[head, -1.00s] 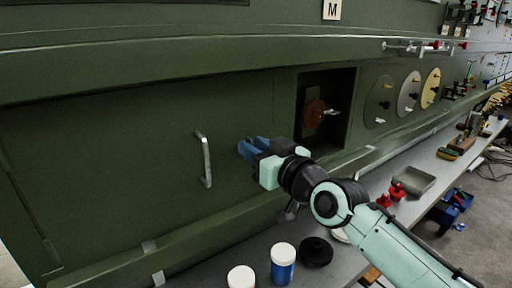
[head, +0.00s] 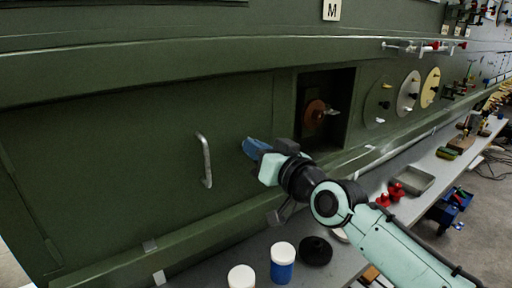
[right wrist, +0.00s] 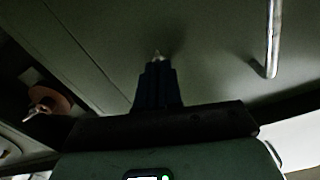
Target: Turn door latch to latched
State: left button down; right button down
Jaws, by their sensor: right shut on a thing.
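A dark green door panel (head: 110,180) carries a silver bar handle (head: 206,160). My right gripper (head: 250,147) is at the panel, to the right of the handle, with its blue fingers against or very near the surface. In the right wrist view its fingers (right wrist: 158,78) are together, and a small pale metal tip, seemingly the door latch (right wrist: 157,55), shows just beyond them. The fingers are shut on this latch, most of which they hide, so its exact angle cannot be told. The handle also shows at the right of the wrist view (right wrist: 273,40). My left gripper is not in view.
Right of the panel is a recess (head: 337,88) holding an orange-brown round part (head: 315,112). Below runs a grey bench (head: 350,262) with white-lidded jars (head: 283,262), a black disc (head: 316,251), red parts (head: 396,191) and a grey tray (head: 413,180).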

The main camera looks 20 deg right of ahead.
jog(key=shift+d+f+m+p, duration=0.1)
jog(key=shift+m+p, duration=0.4)
jog(key=shift+m, duration=3.25)
jog(key=shift+d+f+m+p, duration=0.1)
jog(key=shift+m+p, duration=0.35)
jog(key=shift+m, duration=3.3)
jog(key=shift+a, duration=0.1)
jog(key=c, duration=1.3)
grip_release()
